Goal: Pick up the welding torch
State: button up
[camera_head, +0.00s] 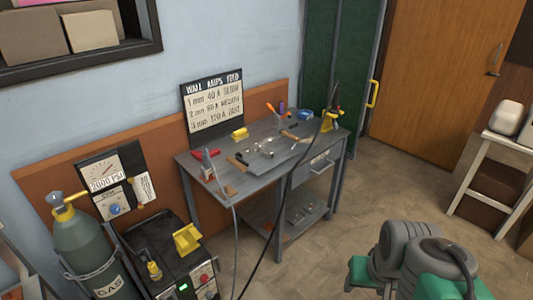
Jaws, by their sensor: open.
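What looks like the welding torch (335,101) is a slim dark tool at the back right corner of the grey workbench (225,192). It sits upright or slightly tilted in a yellow holder (327,124). Grey and green parts of my arm (405,250) show at the bottom right, well apart from the bench. My gripper's fingers do not show.
Pliers, a yellow block (240,134), a tool cup (281,123) and small parts lie on the bench. A gas cylinder (85,245) and welding machine (172,262) stand at left. A white stool (490,172) stands right. Floor between bench and arm is clear, except for the cables.

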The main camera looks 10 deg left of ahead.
aim_at(334, 110)
jog(key=z, duration=0.35)
jog(key=i, duration=2.8)
jog(key=u, duration=3)
